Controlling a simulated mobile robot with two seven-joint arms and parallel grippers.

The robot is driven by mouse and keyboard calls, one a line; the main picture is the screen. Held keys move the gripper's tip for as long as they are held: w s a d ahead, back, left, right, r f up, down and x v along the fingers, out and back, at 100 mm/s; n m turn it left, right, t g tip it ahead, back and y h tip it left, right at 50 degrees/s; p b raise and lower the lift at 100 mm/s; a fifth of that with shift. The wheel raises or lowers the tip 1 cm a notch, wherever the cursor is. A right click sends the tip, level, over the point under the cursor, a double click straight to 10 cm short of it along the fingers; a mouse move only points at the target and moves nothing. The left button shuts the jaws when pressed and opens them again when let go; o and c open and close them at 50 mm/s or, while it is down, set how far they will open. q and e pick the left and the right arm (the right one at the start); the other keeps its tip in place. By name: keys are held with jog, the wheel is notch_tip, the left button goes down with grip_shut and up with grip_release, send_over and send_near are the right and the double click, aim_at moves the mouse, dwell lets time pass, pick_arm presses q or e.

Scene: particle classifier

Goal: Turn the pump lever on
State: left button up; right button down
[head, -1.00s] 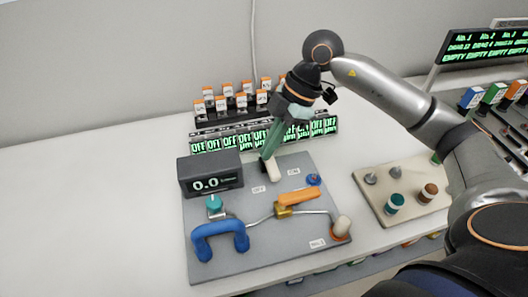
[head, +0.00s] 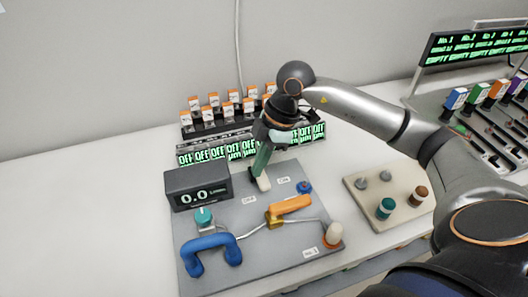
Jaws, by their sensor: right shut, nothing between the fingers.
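A grey pump board (head: 290,245) lies on the white table. A short pale upright piece (head: 263,183) stands between the OFF and ON labels, closer to OFF; it looks like the pump lever, but its upper end is partly hidden. My right gripper (head: 258,174) reaches down from the upper right with its greenish fingers shut. The fingertips are right at the pale piece, and I cannot tell whether they touch it. The display (head: 198,187) on the board reads 0.0. My left gripper is not in view.
An orange valve handle (head: 291,206), a blue curved handle (head: 212,240) and a teal knob (head: 204,217) sit on the board. Behind are OFF displays (head: 212,155). A beige board with knobs (head: 358,205) stands right. The left table is clear.

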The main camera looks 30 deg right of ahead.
jog(key=shift+x, duration=1.85)
jog(key=shift+a, duration=0.1)
